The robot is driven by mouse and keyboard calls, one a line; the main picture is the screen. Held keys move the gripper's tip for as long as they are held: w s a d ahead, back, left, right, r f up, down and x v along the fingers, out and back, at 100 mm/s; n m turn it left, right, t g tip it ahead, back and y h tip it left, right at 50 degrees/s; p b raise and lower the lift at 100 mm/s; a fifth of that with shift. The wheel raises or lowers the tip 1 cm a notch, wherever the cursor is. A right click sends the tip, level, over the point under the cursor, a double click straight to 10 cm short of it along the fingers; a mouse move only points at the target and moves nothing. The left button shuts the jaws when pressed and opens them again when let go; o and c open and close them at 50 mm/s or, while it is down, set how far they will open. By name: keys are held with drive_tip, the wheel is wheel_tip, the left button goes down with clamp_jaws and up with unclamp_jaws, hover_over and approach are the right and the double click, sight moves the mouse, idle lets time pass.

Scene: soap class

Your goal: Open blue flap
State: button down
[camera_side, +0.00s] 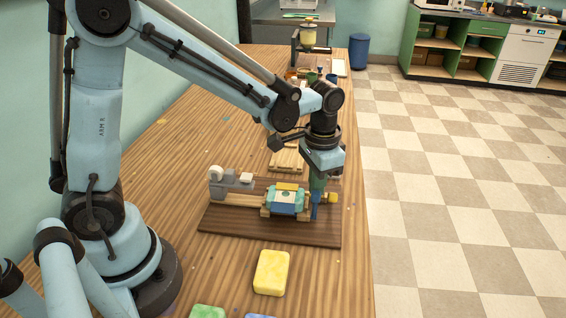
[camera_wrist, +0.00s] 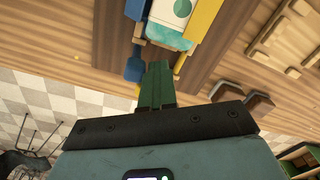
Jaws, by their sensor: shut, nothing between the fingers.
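A small wooden cradle (camera_side: 265,211) on the dark board holds a wrapped block with a white top and green spot (camera_side: 286,196); the block (camera_wrist: 170,12) is also at the top of the wrist view. The blue flap (camera_side: 283,209) lies along its near side, with a blue tab at its right end. In the wrist view the blue flap (camera_wrist: 134,68) is left of my fingers. A yellow flap (camera_side: 288,186) runs along the far side. My gripper (camera_side: 317,190) is shut and empty, pointing down at the cradle's right end beside the blue tab; contact is unclear.
The dark board (camera_side: 225,222) also carries a grey tape holder (camera_side: 232,182) at left. A yellow sponge (camera_side: 271,272) lies in front. A wooden rack (camera_side: 287,160) stands behind, with cups and a tall stand farther back. The table's right edge is near my gripper.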

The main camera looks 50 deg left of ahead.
drive_tip(key=shift+s+d+f, duration=0.35)
drive_tip(key=shift+s+d, duration=0.05)
drive_tip(key=shift+d, duration=0.2)
drive_tip(key=shift+s+d, duration=0.4)
drive_tip(key=shift+d, duration=0.05)
drive_tip(key=shift+f, duration=0.1)
wheel_tip(320, 180, up, 7)
drive_tip(key=shift+w+a, duration=0.25)
drive_tip(key=shift+a, duration=0.2)
idle(0.7)
drive_tip(key=s+a+r+n+t, duration=0.2)
drive_tip(key=s+a+n+t, duration=0.1)
drive_tip(key=s+a+t, duration=0.3)
drive_tip(key=shift+s+r+t, duration=0.2)
drive_tip(key=shift+s+t, duration=0.4)
drive_tip(key=shift+s, duration=0.1)
